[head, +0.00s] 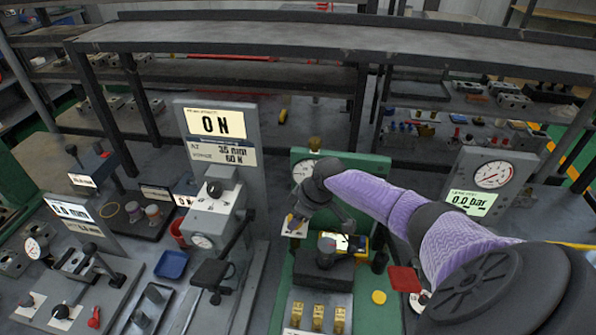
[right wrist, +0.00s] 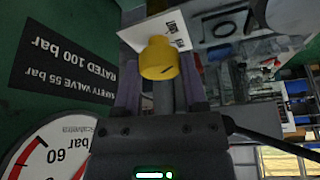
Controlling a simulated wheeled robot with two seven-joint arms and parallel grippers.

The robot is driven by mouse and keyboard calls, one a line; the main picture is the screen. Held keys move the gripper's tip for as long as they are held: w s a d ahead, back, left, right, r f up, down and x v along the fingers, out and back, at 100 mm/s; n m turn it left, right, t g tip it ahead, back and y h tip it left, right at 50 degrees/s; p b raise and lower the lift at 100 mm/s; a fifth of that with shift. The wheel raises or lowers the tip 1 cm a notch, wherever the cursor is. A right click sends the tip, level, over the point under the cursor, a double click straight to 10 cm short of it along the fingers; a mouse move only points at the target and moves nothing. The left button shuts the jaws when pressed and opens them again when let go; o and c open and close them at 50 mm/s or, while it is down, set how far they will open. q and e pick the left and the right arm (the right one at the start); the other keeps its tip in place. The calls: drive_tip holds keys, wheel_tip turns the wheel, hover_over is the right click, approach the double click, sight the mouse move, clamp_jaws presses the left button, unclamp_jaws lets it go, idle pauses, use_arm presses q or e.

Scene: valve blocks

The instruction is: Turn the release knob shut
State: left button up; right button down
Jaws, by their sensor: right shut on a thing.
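The release knob (right wrist: 159,58) is yellow with a dark mark on its face, in the right wrist view, by a white label plate (right wrist: 172,30). My right gripper (right wrist: 160,80) has its purple fingers on either side of the knob and is shut on it. In the head view my right gripper (head: 294,222) reaches down at the green test stand (head: 302,155), and the knob is mostly hidden there. A round gauge (right wrist: 48,150) and a dark rating plate (right wrist: 68,65) on the green panel lie left of the fingers. My left gripper is not seen.
A grey panel (head: 470,160) at right carries a dial and a display reading 0.0 bar. A black block (head: 322,272) and brass fittings (head: 296,315) stand in front of my gripper.

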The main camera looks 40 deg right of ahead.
drive_tip(key=shift+c, duration=0.7)
unclamp_jaws()
drive_tip(key=p+v, duration=0.3)
drive_tip(key=v, duration=0.7)
